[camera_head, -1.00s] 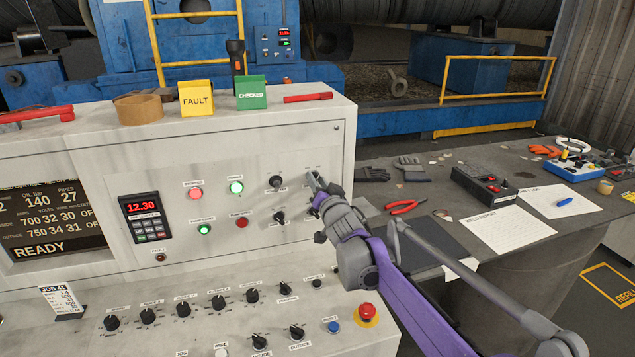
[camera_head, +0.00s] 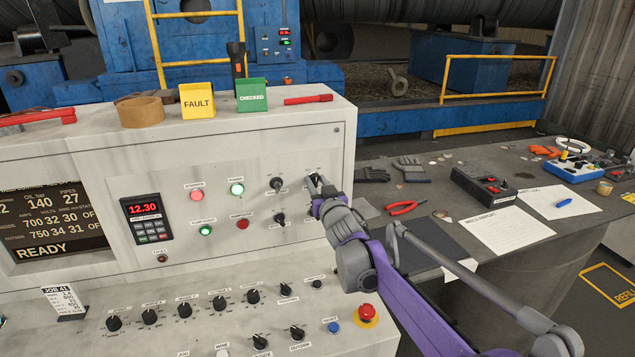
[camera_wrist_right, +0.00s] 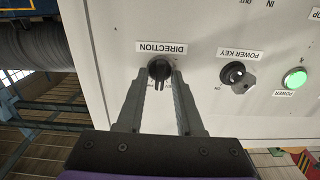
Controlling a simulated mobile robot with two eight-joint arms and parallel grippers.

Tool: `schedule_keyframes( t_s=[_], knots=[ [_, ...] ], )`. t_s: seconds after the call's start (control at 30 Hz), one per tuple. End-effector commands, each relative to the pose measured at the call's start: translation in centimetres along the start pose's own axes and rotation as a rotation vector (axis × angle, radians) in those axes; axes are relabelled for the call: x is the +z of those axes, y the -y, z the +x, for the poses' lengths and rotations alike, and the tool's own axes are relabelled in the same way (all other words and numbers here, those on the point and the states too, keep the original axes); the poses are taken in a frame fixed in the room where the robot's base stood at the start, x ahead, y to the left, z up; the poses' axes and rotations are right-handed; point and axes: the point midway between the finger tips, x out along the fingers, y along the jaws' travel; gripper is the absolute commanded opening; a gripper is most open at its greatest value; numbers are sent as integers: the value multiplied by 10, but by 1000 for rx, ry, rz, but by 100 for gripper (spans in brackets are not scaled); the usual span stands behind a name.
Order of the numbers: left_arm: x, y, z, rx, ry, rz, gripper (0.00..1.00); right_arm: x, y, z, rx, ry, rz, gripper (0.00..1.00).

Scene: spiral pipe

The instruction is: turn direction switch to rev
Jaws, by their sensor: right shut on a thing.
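The direction switch is a small black rotary knob (camera_wrist_right: 159,69) under a label reading DIRECTION, which appears upside down in the right wrist view. My right gripper (camera_wrist_right: 164,78) has its two dark fingers on either side of the knob and is shut on it. In the head view my right gripper (camera_head: 316,187) reaches the upper right of the white panel, and its fingers mostly hide the switch. The small position marks by the knob are too blurred to read, so its setting cannot be told. My left gripper is not in view.
The power key switch (camera_wrist_right: 237,74) and lit green power button (camera_wrist_right: 295,78) are beside the direction switch. Another black knob (camera_head: 280,219) sits lower left of my gripper. A red emergency button (camera_head: 367,312) is on the lower console. A grey table (camera_head: 400,235) stands right.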

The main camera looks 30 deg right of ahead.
Motion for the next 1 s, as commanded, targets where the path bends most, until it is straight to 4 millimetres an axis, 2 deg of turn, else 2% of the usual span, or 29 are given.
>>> schedule_keyframes(
  t_s=[0.5,1.0],
  knots=[
    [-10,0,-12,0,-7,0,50,-1,2,0,0,0,-424,0],
    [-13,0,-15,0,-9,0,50,1,2,0,0,1,-569,0]
  ],
)
